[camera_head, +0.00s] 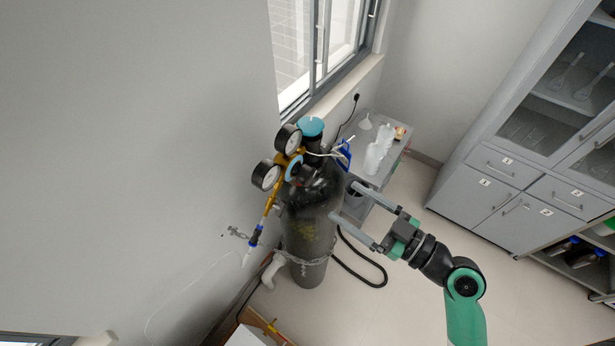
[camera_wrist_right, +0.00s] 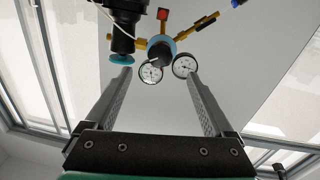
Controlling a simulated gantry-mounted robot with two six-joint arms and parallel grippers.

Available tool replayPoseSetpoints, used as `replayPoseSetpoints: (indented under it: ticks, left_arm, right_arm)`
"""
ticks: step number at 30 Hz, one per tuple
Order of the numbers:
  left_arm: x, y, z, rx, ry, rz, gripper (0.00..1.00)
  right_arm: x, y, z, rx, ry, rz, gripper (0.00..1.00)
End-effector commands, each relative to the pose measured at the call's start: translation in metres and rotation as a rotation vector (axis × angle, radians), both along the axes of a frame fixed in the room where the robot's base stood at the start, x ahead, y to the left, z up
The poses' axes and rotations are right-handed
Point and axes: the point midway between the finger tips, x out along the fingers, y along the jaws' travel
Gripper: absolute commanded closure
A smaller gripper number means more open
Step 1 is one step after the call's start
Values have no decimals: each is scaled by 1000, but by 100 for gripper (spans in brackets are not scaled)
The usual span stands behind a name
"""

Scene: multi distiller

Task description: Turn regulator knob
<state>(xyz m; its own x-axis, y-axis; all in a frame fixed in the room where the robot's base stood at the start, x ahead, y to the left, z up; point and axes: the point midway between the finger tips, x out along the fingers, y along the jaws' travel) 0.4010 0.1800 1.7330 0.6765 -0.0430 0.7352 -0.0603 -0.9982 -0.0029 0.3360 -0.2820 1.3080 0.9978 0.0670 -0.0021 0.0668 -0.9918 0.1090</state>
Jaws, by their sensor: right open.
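The regulator (camera_head: 290,160) sits at the top of a dark gas cylinder (camera_head: 308,225), with two round gauges. Its blue-ringed knob (camera_head: 293,168) faces toward my right arm; it also shows in the right wrist view (camera_wrist_right: 161,46). A teal valve handwheel (camera_head: 311,126) tops the cylinder and shows at upper left in the wrist view (camera_wrist_right: 122,59). My right gripper (camera_head: 343,201) is open and empty, right of the cylinder and apart from the knob. In the wrist view, the regulator lies beyond and slightly above the fingertips (camera_wrist_right: 158,74). My left gripper is not in view.
A chain (camera_head: 308,261) rings the cylinder. A grey bench (camera_head: 391,160) with white bottles (camera_head: 373,158) stands behind the gripper. A black hose (camera_head: 365,270) curves over the floor. Grey cabinets (camera_head: 500,175) stand at right. Open floor lies between.

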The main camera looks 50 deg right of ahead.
Motion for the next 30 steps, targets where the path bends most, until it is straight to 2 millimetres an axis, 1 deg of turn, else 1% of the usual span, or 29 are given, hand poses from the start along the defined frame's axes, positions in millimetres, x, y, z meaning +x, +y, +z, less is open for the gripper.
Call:
replayPoseSetpoints:
  ticks: [4,6,9,12,15,19,26,29,30]
  left_arm:
    - [0,0,5,0,0,0,56]
    - [0,0,14,0,0,0,56]
    - [0,0,21,0,0,0,56]
    - [0,0,26,0,0,0,56]
    - [0,0,29,0,0,0,56]
    - [0,0,30,0,0,0,56]
    - [0,0,29,0,0,0,56]
    - [0,0,29,0,0,0,56]
    - [0,0,29,0,0,0,56]
  right_arm:
    - [26,5,3,-4,-4,9,12]
    - [43,5,6,-2,-1,9,12]
    - [66,7,5,-1,-2,8,12]
    - [86,8,5,-3,-3,5,12]
    - [99,8,3,-2,-3,3,12]
    - [108,8,2,-2,-2,1,12]
    - [109,8,1,-2,-2,1,12]
    - [109,8,1,-2,-2,1,29]
    - [109,8,1,-2,-2,1,36]
